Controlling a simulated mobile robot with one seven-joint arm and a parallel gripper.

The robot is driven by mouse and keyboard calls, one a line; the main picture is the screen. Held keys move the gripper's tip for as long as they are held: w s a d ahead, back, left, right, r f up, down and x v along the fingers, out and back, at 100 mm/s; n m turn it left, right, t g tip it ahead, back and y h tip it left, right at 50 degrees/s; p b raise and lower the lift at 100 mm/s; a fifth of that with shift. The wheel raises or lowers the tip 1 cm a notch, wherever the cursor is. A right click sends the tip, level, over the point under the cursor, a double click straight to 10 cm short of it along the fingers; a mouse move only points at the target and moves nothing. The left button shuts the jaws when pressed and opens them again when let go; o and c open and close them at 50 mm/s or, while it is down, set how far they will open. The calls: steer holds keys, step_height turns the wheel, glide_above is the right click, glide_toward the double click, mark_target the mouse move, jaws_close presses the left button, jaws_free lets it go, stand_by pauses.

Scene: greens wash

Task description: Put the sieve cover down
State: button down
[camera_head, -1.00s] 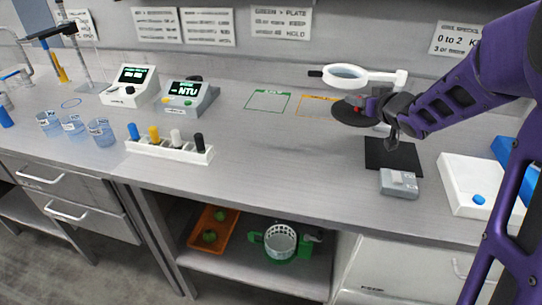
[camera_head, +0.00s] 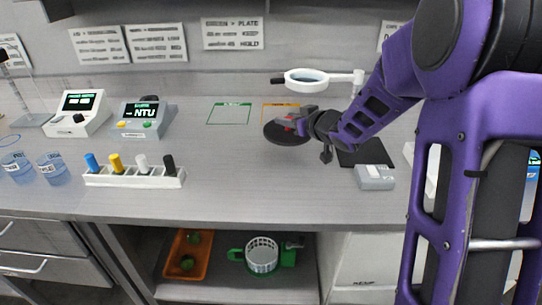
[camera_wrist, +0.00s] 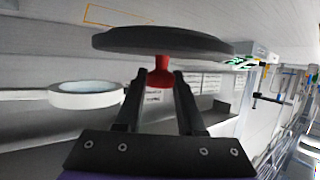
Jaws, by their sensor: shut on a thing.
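The sieve cover (camera_head: 283,134) is a dark round disc with a red knob. My gripper (camera_head: 300,124) is shut on the knob, and the cover is at the front of the bench's orange outline in the head view. In the wrist view my gripper (camera_wrist: 158,84) has its two fingers on either side of the red knob, with the dark cover (camera_wrist: 165,40) beyond the fingertips. I cannot tell whether the cover touches the bench. A white sieve basket (camera_head: 262,256) in a green holder sits on the lower shelf.
A ring magnifier (camera_head: 307,80) stands behind the cover. A black mat (camera_head: 363,153) and a grey scale (camera_head: 375,177) are to the right. Green (camera_head: 229,113) and orange (camera_head: 282,107) outlines mark the bench. A tube rack (camera_head: 134,177) is at left; bench between is clear.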

step_height(320, 180, down, 7)
steer(key=shift+f+b, duration=0.15)
steer(key=shift+b, duration=0.65)
steer(key=shift+f, duration=0.2)
steer(key=c, duration=0.5)
jaws_free()
steer(key=shift+r, duration=0.15)
steer(key=shift+s+d+r, duration=0.15)
steer(key=p+v, duration=0.1)
steer(key=v, duration=1)
steer(key=shift+s+d+p, duration=0.15)
steer(key=shift+s+p, duration=0.15)
steer(key=shift+p, duration=0.05)
